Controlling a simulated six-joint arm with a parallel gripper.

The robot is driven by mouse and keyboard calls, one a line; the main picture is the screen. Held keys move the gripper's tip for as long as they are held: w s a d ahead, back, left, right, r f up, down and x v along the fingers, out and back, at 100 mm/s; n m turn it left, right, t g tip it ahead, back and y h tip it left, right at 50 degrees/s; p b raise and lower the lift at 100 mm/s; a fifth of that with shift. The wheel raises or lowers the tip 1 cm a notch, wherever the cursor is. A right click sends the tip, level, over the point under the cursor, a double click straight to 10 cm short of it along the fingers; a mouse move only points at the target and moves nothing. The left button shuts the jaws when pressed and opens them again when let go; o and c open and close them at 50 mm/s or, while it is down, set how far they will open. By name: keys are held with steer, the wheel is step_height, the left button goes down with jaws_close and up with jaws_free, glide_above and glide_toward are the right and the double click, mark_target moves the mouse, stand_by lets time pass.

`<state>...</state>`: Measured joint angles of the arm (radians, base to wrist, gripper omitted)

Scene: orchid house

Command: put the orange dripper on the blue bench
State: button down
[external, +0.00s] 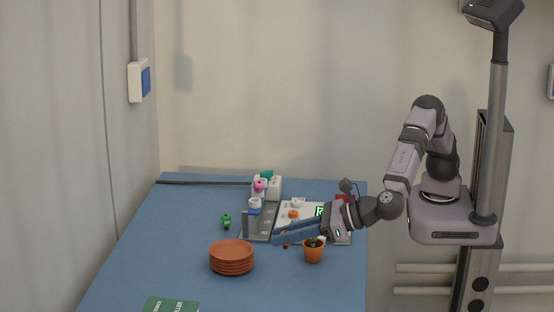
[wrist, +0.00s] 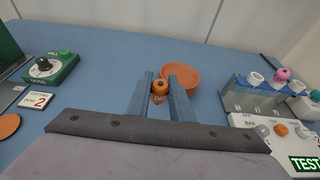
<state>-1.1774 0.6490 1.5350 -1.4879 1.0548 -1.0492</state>
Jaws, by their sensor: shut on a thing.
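The orange dripper (wrist: 160,88) is a small round orange piece with a dark top. It sits between the two blue fingers of my gripper (wrist: 160,80) in the wrist view. In the external view my gripper (external: 280,238) reaches left over the blue bench (external: 190,215), and the dripper there is too small and covered to make out well. The bench also fills the middle of the wrist view (wrist: 110,60). I cannot tell whether the dripper touches the bench or is held a little above it.
A stack of terracotta saucers (external: 231,257) stands just beyond my fingertips. A rack (wrist: 250,95) and a white test device (wrist: 285,135) stand right in the wrist view; a green dial box (wrist: 50,70) stands left.

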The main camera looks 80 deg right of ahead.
mark_target(285, 287)
steer(key=shift+w+r, duration=0.1)
steer(key=shift+r, duration=0.2)
steer(key=shift+f, duration=5.05)
steer(key=shift+f, duration=0.1)
steer(key=c, duration=2)
jaws_free()
steer(key=shift+f, duration=0.1)
steer(key=o, duration=0.4)
